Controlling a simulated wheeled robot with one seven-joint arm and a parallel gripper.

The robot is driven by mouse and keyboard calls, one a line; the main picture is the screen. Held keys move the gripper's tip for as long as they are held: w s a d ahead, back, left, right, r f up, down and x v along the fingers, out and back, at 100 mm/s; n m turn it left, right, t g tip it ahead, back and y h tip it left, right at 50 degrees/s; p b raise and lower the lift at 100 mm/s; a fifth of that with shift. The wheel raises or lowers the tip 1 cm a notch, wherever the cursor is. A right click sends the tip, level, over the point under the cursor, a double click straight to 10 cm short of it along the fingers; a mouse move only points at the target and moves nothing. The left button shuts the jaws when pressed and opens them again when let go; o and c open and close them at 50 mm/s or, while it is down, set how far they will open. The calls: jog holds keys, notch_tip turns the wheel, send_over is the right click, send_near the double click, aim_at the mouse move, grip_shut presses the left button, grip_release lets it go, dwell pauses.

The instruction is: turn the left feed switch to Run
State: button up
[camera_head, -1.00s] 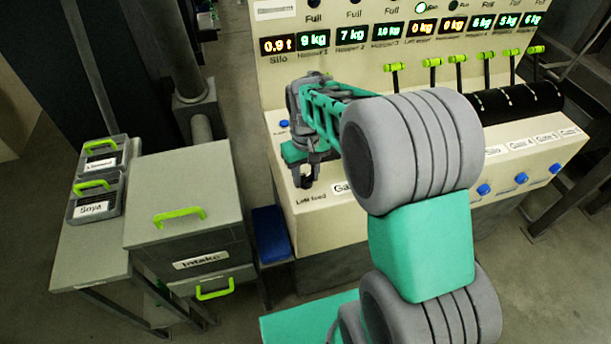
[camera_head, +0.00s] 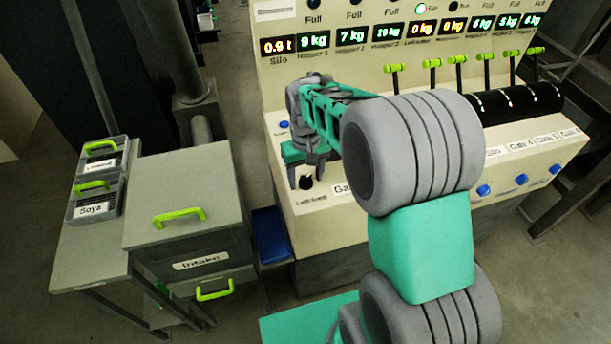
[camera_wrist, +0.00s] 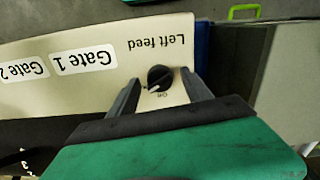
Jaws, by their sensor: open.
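The knob also shows in the head view (camera_head: 306,183), near the panel's front left corner. My gripper (camera_wrist: 161,93) is open, with one finger on each side of the knob in the wrist view and no clear contact. In the head view my gripper (camera_head: 306,174) is just above the knob. A lit green lamp (camera_head: 420,8) shows on the upright display panel.
Several green-tipped levers (camera_head: 458,60) and blue buttons (camera_head: 521,180) are to the right on the console. An intake cabinet (camera_head: 190,210) with green handles stands to the left, beside two labelled bins (camera_head: 95,198). A "Gate 1" label (camera_wrist: 84,60) lies beside the switch.

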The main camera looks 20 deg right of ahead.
aim_at(306, 177)
notch_tip(306, 177, up, 8)
jog(key=shift+f+b, duration=0.1)
jog(key=shift+b, duration=0.45)
